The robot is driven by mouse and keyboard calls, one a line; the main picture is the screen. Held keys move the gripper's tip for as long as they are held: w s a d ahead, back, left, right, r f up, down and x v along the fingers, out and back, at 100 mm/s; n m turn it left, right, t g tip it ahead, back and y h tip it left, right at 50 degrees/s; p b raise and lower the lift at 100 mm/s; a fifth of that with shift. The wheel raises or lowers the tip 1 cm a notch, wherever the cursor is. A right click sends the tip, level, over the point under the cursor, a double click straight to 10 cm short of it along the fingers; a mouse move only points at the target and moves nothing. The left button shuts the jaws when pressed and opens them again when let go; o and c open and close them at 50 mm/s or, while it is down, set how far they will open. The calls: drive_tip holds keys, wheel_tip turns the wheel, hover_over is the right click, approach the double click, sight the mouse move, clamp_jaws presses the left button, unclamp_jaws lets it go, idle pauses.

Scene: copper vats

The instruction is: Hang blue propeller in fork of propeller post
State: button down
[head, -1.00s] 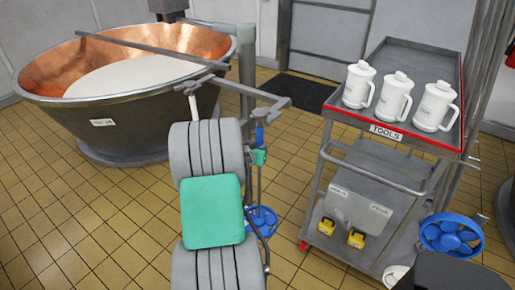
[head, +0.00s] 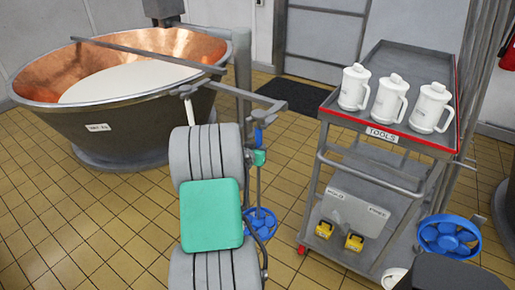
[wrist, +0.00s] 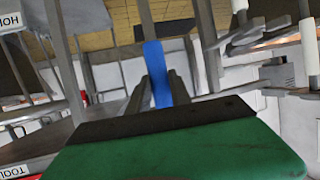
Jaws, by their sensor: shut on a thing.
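The blue propeller (head: 260,222) hangs low over the floor on a thin upright rod, partly behind my arm in the head view. My gripper (head: 258,143) is mostly hidden behind my arm there. In the wrist view its two grey fingers (wrist: 160,92) are shut on the blue sleeve (wrist: 156,62) of the propeller's rod. A grey post (head: 243,75) stands beside the vat. A grey bracket (head: 262,98) at its height reaches right, above my gripper. It looks like the propeller post's fork, but its prongs are not clear.
The copper vat (head: 125,110) with white contents stands left, a grey bar (head: 150,55) across it. The tool cart (head: 382,133) at right carries three white jugs (head: 390,97). Tiled floor is clear at front left.

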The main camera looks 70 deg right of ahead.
drive_tip(key=shift+d+r, duration=0.15)
drive_tip(key=shift+d, duration=0.05)
drive_tip(key=shift+s+d+b, duration=0.15)
drive_tip(key=shift+d+b, duration=0.3)
drive_tip(key=shift+d, duration=0.3)
drive_tip(key=shift+s+d+b, duration=0.1)
drive_tip(key=shift+d+b, duration=0.35)
drive_tip(key=shift+d, duration=0.3)
drive_tip(key=shift+f+b, duration=0.5)
drive_tip(key=shift+b, duration=0.1)
drive_tip(key=shift+f+b, duration=0.3)
drive_tip(key=shift+b, duration=0.05)
drive_tip(key=shift+d+f+b, duration=0.15)
drive_tip(key=shift+f+b, duration=0.05)
drive_tip(key=shift+b, duration=0.3)
idle(0.6)
